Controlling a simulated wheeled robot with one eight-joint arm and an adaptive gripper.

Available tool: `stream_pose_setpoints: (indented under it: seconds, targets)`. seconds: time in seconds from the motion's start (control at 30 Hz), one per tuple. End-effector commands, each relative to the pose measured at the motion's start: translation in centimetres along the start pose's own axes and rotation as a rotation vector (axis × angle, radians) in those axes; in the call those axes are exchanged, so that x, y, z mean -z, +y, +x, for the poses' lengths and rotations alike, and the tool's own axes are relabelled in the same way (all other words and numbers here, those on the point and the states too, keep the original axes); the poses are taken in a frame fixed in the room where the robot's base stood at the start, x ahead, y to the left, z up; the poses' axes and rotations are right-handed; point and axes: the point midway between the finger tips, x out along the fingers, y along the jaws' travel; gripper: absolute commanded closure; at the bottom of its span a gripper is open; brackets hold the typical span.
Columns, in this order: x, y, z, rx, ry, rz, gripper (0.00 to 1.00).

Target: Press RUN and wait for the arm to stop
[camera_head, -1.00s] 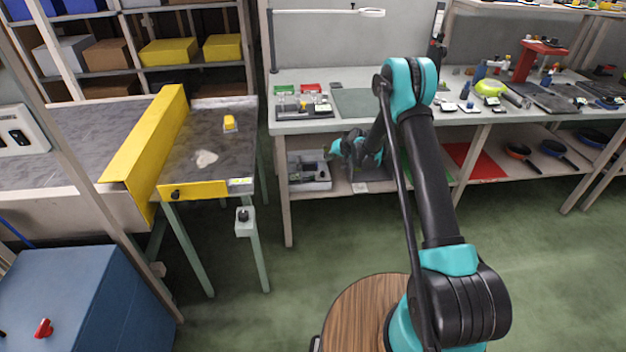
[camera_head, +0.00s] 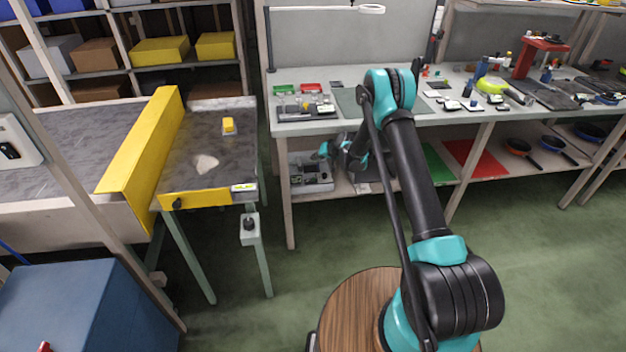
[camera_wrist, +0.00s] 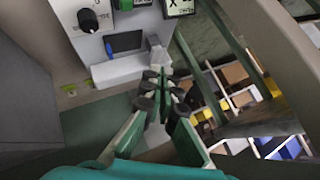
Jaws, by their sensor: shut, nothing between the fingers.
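In the wrist view a pale control box (camera_wrist: 100,40) fills the upper left. It carries a black knob (camera_wrist: 91,20), a green button (camera_wrist: 125,4) cut by the top edge, and a small display (camera_wrist: 180,6). No RUN label is readable. My gripper (camera_wrist: 158,80) is shut and empty, with its tips below the box in the picture; contact cannot be told. In the head view my gripper (camera_head: 328,150) is small, in front of the workbench. The yellow-edged table (camera_head: 195,197) at left holds a yellow block (camera_head: 229,125) and a pale patch (camera_head: 206,164).
A small box with a black knob (camera_head: 249,226) hangs on the table's leg. A white panel (camera_head: 16,138) is at far left, above a blue cabinet (camera_head: 80,300). The workbench (camera_head: 300,128) bears tools and small parts. Green floor (camera_head: 540,250) is open at right.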

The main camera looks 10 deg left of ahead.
Motion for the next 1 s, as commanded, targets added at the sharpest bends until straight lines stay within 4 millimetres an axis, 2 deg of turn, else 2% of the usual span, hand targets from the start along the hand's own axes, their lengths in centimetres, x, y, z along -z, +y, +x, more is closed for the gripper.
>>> stream_pose_setpoints:
  seconds: [0.17, 0.7, 1.0]
  targets:
    - [-0.5, 0.5, 0.7, 0.0, 0.0, 0.0, 1.0]
    - [-3.8, 3.8, 5.2, 0.0, 0.0, 0.0, 1.0]
    - [-4.5, 4.5, 6.1, 0.0, 0.0, 0.0, 1.0]
